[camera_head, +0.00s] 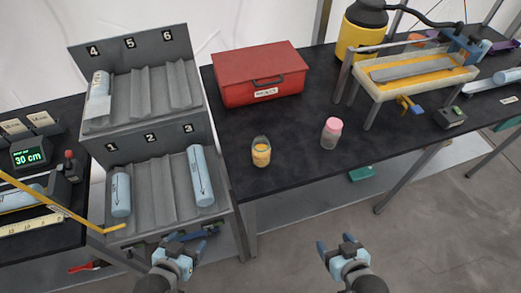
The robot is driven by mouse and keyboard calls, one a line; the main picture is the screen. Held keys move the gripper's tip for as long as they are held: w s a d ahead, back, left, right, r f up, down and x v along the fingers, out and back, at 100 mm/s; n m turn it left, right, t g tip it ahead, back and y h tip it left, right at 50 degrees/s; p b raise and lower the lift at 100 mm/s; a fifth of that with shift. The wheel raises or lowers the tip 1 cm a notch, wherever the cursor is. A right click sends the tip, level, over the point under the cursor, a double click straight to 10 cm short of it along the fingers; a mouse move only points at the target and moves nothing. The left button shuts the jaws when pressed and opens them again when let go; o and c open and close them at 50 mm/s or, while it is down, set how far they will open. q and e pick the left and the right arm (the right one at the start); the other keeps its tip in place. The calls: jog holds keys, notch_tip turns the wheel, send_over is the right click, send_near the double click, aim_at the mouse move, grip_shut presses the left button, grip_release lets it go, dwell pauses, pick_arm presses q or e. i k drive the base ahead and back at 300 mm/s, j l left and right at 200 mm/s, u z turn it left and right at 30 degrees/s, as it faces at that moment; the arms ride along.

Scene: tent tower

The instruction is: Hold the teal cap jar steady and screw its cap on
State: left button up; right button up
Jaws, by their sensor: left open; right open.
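A small clear jar (261,154) with yellow contents stands upright near the front edge of the black table. No teal cap can be made out on it. A second jar (331,136) with a pink cap stands upright to its right. My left gripper (187,247) is open and empty at the bottom of the view, in front of the grey rack. My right gripper (337,243) is open and empty, in front of the table edge. Both grippers are well apart from the jars.
A red toolbox (260,75) sits behind the jars on the black table (300,115). A numbered grey rack (150,125) holding several pale cylinders stands to the left. A yellow-topped stand (415,75) is at the right. A green box (362,173) lies lower, beyond the table's front edge.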

aim_at(262, 148)
jog(key=k+z, duration=0.2)
jog(key=z, duration=0.25)
jog(key=k+z, duration=0.15)
jog(key=z, duration=0.3)
